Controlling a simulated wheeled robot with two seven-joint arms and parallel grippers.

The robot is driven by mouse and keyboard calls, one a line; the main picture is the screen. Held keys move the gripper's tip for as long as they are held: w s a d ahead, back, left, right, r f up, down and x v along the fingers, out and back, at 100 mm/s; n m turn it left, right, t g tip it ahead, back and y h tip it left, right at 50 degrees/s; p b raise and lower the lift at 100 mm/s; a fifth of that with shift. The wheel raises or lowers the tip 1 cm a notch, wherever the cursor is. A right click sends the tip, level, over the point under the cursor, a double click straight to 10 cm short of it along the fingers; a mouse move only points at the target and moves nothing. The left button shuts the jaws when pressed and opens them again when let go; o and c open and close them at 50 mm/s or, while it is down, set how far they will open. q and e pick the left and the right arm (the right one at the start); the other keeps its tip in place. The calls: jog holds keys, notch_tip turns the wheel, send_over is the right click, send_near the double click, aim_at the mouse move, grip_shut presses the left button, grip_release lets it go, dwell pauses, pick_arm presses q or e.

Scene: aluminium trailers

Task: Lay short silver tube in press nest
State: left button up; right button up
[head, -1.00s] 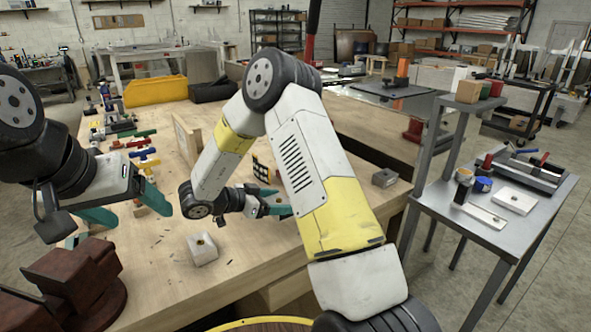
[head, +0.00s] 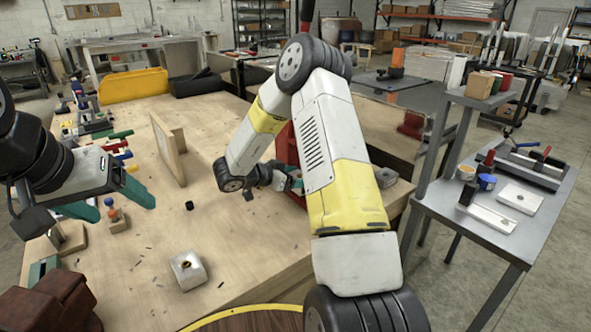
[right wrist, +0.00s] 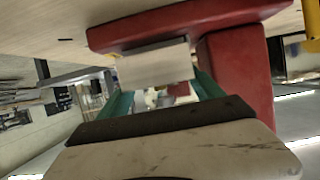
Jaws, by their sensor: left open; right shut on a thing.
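The red press (head: 288,158) stands on the bench, partly hidden behind my right arm. In the right wrist view its red base (right wrist: 180,22) and upright (right wrist: 238,75) are close in front. My left gripper (head: 108,200) is open and empty over the bench's left side.
A silver block with a hole (head: 188,270) and a small dark ring (head: 189,205) lie on the bench. A wooden panel (head: 168,148) stands upright. Clamps and tools crowd the left edge. A grey side table (head: 480,235) stands right. Mid-bench is mostly clear.

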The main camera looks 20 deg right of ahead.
jog(key=shift+w+d, duration=0.25)
jog(key=shift+d, duration=0.55)
jog(key=d, duration=0.2)
jog(key=w+d, duration=0.1)
jog(key=shift+w+d, duration=0.1)
jog(key=shift+d, duration=0.3)
jog(key=shift+a+f, duration=0.1)
jog(key=shift+f, duration=0.45)
jog(key=shift+c, duration=0.9)
jog(key=shift+a+f, duration=0.1)
jog(key=shift+f, duration=0.1)
jog(key=shift+c, duration=0.8)
jog(key=o, duration=2)
jog(key=shift+f, duration=0.15)
